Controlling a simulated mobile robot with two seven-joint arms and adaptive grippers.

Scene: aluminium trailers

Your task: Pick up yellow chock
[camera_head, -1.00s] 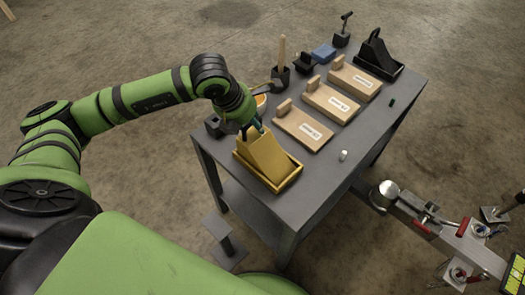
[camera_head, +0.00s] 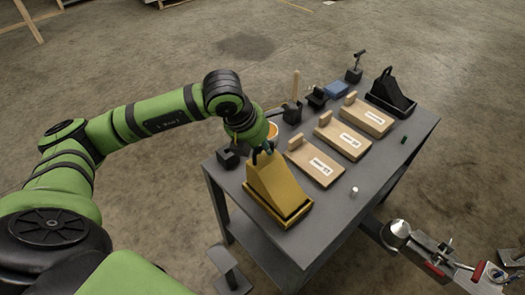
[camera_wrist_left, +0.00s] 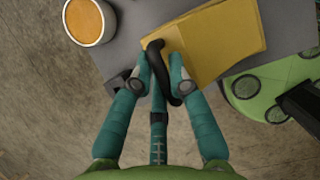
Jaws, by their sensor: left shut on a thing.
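The yellow chock (camera_head: 277,184) is a wedge with a black handle on top, at the near left corner of the grey table in the head view. It appears raised above its yellow tray (camera_head: 299,215), though the gap under it is hard to see. My left gripper (camera_head: 264,150) is at the top of the chock, shut on its black handle. In the left wrist view the teal fingers (camera_wrist_left: 160,85) close around the dark handle loop, with the yellow chock (camera_wrist_left: 222,38) just beyond. My right gripper is not in view.
Three wooden boards with labels (camera_head: 318,162) lie across the grey table (camera_head: 340,210). A black chock (camera_head: 388,90) stands at the far right corner. A small white cylinder (camera_head: 354,191) is near the front edge. A metal hitch (camera_head: 398,232) projects right of the table.

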